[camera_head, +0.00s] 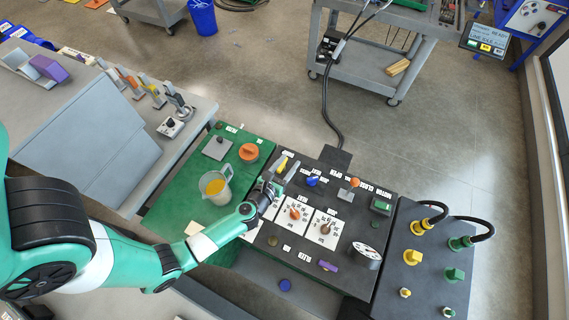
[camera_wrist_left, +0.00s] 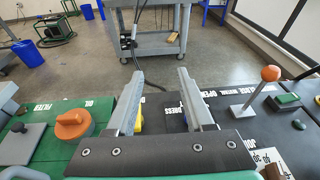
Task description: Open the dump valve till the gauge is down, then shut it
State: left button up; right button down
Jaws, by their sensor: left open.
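The black panel (camera_head: 262,236) carries several controls with small white labels. A yellow handle (camera_head: 282,163) and a blue knob (camera_head: 312,181) are near its far edge. I cannot tell from the labels which control is the dump valve. A white-faced gauge (camera_head: 367,252) stands at the panel's near right; its needle is too small to read. My left gripper (camera_head: 285,171) is open and empty above the panel's far left part. My right gripper is not in view.
An orange-ball lever (camera_head: 354,183) and a green button (camera_head: 381,206) are right of the blue knob. Two dials with an orange knob (camera_head: 295,213) and a brown knob (camera_head: 325,229) are nearer. A jug (camera_head: 215,187) stands on the green top to the left.

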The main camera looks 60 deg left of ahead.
pick_arm(q)
jog(key=g+b, duration=0.2)
jog(key=b, duration=0.1)
send_near(282, 165)
jog(key=s, duration=0.1)
jog(key=s+d, duration=0.1)
jog(key=shift+s+d+r, duration=0.15)
jog(key=shift+s+r, duration=0.1)
jog(key=shift+w+r+p, duration=0.1)
jog(key=shift+r+p, duration=0.1)
jog(key=shift+p, duration=0.1)
jog(key=shift+w, duration=0.25)
jog(key=b+x, duration=0.3)
jog(key=x, duration=0.7)
jog(key=shift+w+a+f+b, duration=0.2)
jog(key=shift+w+a+b, duration=0.05)
jog(key=shift+b, duration=0.05)
jog(key=shift+w+a, duration=0.2)
jog(key=shift+w, duration=0.05)
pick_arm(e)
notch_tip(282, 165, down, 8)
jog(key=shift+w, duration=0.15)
pick_arm(q)
grip_shut()
